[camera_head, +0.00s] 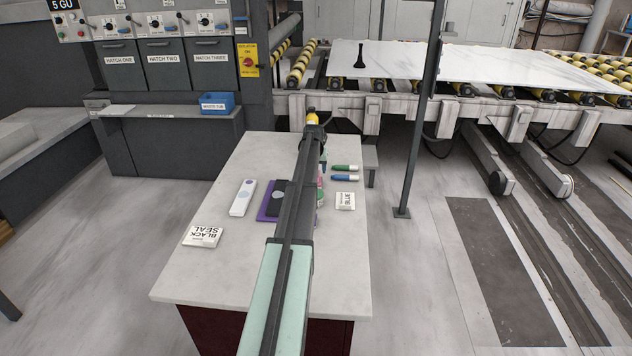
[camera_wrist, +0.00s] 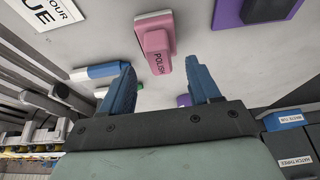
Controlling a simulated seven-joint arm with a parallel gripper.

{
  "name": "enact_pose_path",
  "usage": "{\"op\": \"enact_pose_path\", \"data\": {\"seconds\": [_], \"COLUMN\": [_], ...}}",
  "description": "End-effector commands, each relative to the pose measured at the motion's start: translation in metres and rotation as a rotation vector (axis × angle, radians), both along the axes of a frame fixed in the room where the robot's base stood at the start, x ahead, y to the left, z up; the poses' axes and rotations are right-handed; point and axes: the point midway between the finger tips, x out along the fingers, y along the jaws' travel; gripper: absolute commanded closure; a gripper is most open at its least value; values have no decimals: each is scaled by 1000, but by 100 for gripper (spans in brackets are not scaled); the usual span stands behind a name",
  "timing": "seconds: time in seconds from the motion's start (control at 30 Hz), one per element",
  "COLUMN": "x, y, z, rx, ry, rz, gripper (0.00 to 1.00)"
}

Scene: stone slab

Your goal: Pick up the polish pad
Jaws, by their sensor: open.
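The polish pad (camera_wrist: 154,38) is a pink block with a raised grip lettered POLISH, lying on the worktable. In the head view only slivers of pink (camera_head: 320,197) show beside my arm, which hides the rest. My gripper (camera_wrist: 160,66) has its two blue fingers apart, with nothing held between them. In the wrist view the lettered end of the pad lies just beyond the gap between the fingertips, and no contact shows. In the head view my arm mostly hides the gripper.
A purple pad with a dark block (camera_head: 268,206) lies left of the polish pad. A white device (camera_head: 243,198) and a BLACK SEAL card (camera_head: 203,236) lie farther left. Green (camera_head: 344,168) and blue (camera_head: 344,178) markers and a BLUE card (camera_head: 345,201) lie right. The table's front (camera_head: 220,275) is clear.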

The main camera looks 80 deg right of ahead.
Motion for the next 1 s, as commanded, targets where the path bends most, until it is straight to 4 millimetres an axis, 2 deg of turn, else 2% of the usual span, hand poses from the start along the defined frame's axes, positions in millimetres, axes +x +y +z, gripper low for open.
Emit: {"op": "enact_pose_path", "data": {"seconds": [0.3, 0.6, 1.0], "x": [-1, 0, 0], "y": [-16, -18, -17], "z": [-37, -42, -42], "rx": [1, -1, 0], "ry": [0, 0, 0], "rz": [0, 0, 0], "gripper": [38, 38, 77]}}
